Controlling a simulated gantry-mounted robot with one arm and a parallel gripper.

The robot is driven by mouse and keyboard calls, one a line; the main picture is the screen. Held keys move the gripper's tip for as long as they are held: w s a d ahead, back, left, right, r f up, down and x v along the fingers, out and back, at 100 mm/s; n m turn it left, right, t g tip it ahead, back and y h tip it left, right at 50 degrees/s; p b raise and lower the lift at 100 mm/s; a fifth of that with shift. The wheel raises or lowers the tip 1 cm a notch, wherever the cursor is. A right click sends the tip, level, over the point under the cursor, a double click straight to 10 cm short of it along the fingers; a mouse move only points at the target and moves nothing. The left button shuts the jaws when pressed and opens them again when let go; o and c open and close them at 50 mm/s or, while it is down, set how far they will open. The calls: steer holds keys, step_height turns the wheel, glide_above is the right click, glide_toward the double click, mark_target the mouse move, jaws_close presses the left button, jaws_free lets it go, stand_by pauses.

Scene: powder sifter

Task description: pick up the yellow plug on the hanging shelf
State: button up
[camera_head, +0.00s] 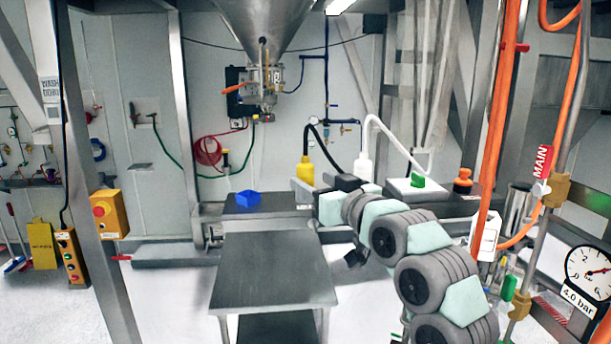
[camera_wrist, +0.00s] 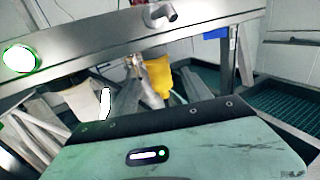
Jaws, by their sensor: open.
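The yellow plug (camera_head: 305,172) stands upright at the back of the hanging shelf (camera_head: 275,209), with a black hose curving up from it to the right. In the wrist view the yellow plug (camera_wrist: 184,76) shows just beyond the fingers, partly hidden by them. My gripper (camera_head: 313,186) is open and empty in front of the plug. Its pale green body fills the bottom of the wrist view. Whether the fingers touch the plug I cannot tell.
Further right are a white box (camera_head: 400,190) with a green piece (camera_head: 417,181) and an orange knob (camera_head: 462,178). A bare metal table (camera_head: 275,270) stands in front.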

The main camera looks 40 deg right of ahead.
mark_target(310, 181)
steer(key=x, duration=0.2)
steer(key=p+x, duration=0.1)
steer(key=x, duration=0.1)
steer(key=shift+w+d+f+p, duration=0.1)
steer(key=shift+w+f+p, duration=0.1)
steer(key=shift+w+p, duration=0.1)
steer(key=shift+s, duration=0.1)
jaws_close()
stand_by(0.3)
